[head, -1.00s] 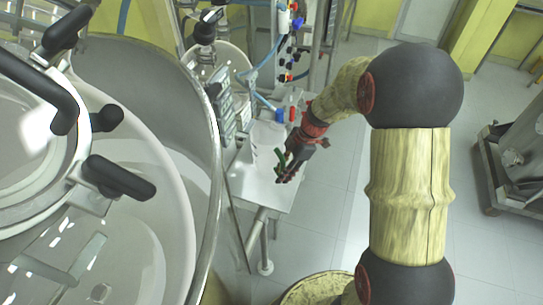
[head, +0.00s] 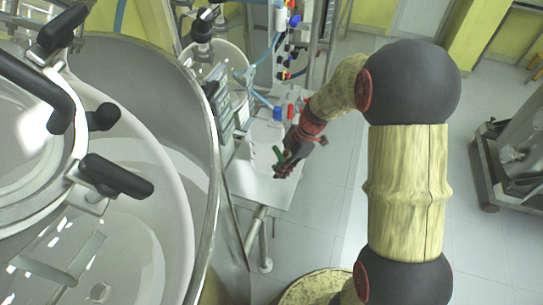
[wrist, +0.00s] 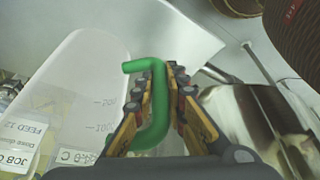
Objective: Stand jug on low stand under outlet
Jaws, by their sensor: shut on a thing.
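My gripper (wrist: 157,100) is shut on the green handle (wrist: 150,118), which stands between its fingers. The jug (wrist: 85,72) is pale and translucent, with scale marks of 100 and 200, just left of the handle in the wrist view. In the head view my gripper (head: 284,164) and the green handle (head: 278,155) are over the front part of a white bench. The low stand and the outlet are not clearly identifiable.
The white bench (head: 252,185) has blue- and red-capped items (head: 277,113) behind my gripper.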

